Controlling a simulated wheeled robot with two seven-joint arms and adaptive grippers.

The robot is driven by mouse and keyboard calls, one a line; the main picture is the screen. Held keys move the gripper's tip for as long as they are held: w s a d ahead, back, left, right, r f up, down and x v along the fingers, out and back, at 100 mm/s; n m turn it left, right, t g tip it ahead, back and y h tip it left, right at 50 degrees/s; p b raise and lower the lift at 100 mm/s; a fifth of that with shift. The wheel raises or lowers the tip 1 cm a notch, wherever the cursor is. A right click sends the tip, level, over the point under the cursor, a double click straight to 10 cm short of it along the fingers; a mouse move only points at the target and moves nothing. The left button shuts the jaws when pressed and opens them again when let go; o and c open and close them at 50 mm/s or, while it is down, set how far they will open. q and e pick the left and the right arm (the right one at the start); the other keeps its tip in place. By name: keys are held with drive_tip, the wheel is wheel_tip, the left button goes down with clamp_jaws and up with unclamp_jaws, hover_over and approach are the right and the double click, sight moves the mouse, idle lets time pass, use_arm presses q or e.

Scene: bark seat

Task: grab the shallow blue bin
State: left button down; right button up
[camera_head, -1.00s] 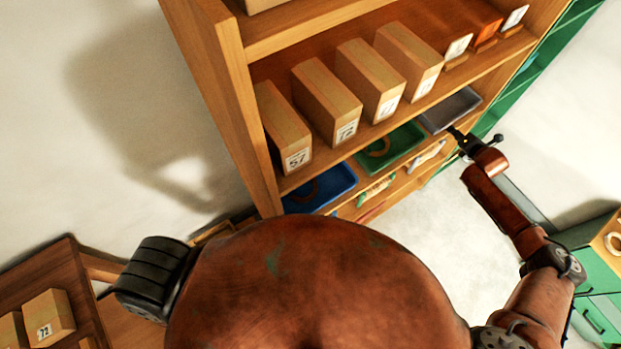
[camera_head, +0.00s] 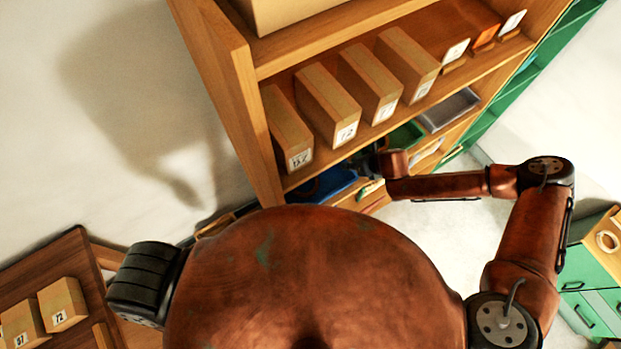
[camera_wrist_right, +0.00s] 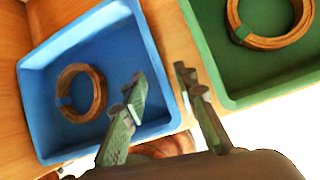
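The shallow blue bin (camera_head: 326,184) sits on a lower shelf of the wooden rack in the head view, partly hidden by the shelf above and my right arm. The right wrist view shows the blue bin (camera_wrist_right: 108,48) from above, with a brown coil (camera_wrist_right: 80,92) in a blue band lying inside. My right gripper (camera_wrist_right: 160,80) is open and empty. Its fingers appear on either side of the bin's right wall; I cannot tell whether they touch it. In the head view the right gripper (camera_head: 368,162) is dark and small beside the bin. My left gripper is not in view.
A green bin (camera_wrist_right: 226,60) with another coil (camera_wrist_right: 268,40) sits right of the blue one. A grey bin (camera_head: 450,108) stands farther right. Several cardboard boxes (camera_head: 328,103) line the shelf above. A green drawer cabinet (camera_head: 595,262) is at lower right.

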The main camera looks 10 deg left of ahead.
drive_tip(key=p+x, duration=0.1)
drive_tip(key=x, duration=0.5)
drive_tip(key=shift+a+r, duration=0.15)
